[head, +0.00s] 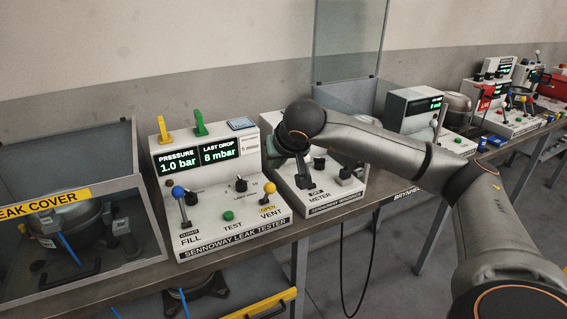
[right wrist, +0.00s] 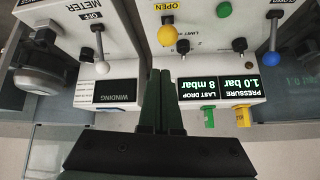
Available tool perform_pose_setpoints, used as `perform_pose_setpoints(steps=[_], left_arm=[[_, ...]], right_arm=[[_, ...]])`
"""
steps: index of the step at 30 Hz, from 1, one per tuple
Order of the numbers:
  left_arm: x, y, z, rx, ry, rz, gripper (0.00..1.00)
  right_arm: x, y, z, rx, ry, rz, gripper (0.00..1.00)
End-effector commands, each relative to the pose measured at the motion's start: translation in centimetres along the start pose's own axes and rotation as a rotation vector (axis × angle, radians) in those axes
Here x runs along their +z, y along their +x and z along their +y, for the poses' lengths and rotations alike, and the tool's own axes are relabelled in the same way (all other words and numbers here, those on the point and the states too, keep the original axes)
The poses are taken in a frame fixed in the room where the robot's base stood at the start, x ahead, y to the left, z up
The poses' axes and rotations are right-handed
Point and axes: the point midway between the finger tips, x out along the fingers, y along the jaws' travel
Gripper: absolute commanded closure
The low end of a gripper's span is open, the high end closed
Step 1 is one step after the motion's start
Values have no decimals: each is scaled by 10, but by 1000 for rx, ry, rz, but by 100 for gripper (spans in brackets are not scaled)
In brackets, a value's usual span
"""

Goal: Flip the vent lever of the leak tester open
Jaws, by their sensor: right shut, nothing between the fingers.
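The leak tester (head: 228,229) is a white console with a screen reading 1.0 bar and 8 mbar. Its vent lever has a yellow knob (head: 269,185), and a yellow OPEN label shows by it, above VENT. In the right wrist view the yellow knob (right wrist: 168,36) appears upside down, ahead of the fingertips and apart from them. My right gripper (right wrist: 160,72) is shut and empty, its dark green fingers together. In the head view it is partly hidden behind my wrist, over the gap between the leak tester and the winding meter. My left gripper is not in view.
The fill lever with a blue knob (head: 178,192) and CLOSED label stands left of a green test button (head: 228,215). The winding meter (head: 318,197) is close on the right. A clear leak cover (head: 148,190) encloses a compressor on the left.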

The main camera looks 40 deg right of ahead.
Motion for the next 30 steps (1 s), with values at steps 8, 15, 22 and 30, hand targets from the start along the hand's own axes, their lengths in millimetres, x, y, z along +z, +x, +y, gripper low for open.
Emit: perform_pose_setpoints(steps=[8,15,22,30], left_arm=[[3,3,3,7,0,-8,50],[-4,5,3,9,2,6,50],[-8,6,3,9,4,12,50],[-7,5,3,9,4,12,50]], right_arm=[[19,-37,4,1,1,3,100],[24,-48,4,0,3,2,100],[24,-48,4,0,3,3,100],[24,-48,4,0,3,3,100]])
